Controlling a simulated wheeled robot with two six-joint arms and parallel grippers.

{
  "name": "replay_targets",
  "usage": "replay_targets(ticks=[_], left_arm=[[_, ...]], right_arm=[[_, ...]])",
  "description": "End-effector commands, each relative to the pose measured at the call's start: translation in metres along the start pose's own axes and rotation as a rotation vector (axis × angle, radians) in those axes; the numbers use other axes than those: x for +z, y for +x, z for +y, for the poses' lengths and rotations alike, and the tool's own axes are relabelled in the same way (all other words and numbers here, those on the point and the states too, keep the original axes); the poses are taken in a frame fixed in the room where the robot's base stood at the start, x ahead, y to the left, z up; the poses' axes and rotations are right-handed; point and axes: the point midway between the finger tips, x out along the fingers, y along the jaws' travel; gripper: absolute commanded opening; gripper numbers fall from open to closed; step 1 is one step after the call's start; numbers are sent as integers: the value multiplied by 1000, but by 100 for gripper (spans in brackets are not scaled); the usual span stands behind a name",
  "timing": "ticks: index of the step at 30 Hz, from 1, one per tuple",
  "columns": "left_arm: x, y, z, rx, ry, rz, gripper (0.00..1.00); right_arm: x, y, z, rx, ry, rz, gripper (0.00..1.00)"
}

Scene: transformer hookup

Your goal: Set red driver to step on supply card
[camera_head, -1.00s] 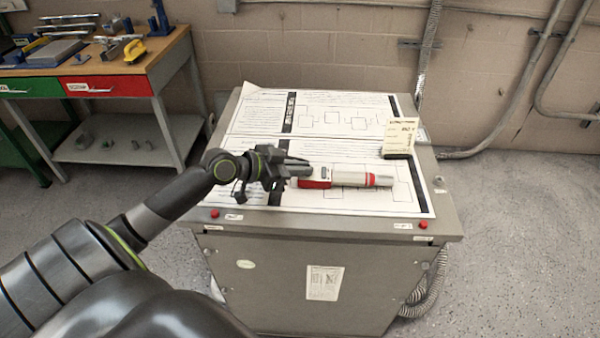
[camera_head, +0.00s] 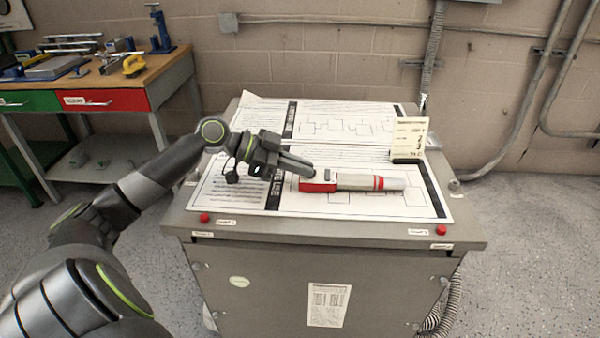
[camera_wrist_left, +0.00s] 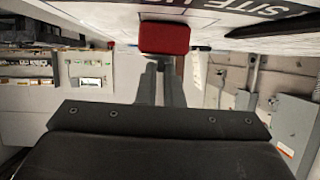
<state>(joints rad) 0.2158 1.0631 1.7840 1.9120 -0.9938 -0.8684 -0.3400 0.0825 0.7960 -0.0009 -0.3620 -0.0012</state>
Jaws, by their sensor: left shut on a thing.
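The red driver (camera_head: 352,182), with a red battery end, a white body and a red ring near its grey nose, lies lengthwise over the paper sheet on the cabinet, nose to the right. My left gripper (camera_head: 305,168) is shut on its red left end. In the left wrist view the red block (camera_wrist_left: 164,39) shows just beyond my two close-set fingers (camera_wrist_left: 160,65). The exact contact is hidden. My right gripper is not in view.
Large printed sheets (camera_head: 240,180) cover most of the grey cabinet top (camera_head: 330,226). Two red buttons (camera_head: 204,217) (camera_head: 441,230) sit along its front edge. A workbench (camera_head: 120,88) with tools stands at the left, and conduits run along the back wall.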

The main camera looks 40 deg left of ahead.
Motion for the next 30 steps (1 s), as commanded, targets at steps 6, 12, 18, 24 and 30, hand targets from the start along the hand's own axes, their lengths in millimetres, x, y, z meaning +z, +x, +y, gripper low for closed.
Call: replay_targets(ticks=[6, 12, 18, 24, 30], left_arm=[[0, 0, -1, 26, 12, 0, 0], [0, 0, -1, 29, 12, -1, 0], [0, 0, -1, 28, 12, -1, 11], [0, 0, -1, 28, 12, -1, 29], [0, 0, -1, 28, 12, -1, 29]], right_arm=[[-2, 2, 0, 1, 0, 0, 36], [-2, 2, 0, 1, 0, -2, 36], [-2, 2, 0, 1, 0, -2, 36], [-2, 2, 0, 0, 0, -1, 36], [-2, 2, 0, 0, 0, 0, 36]])
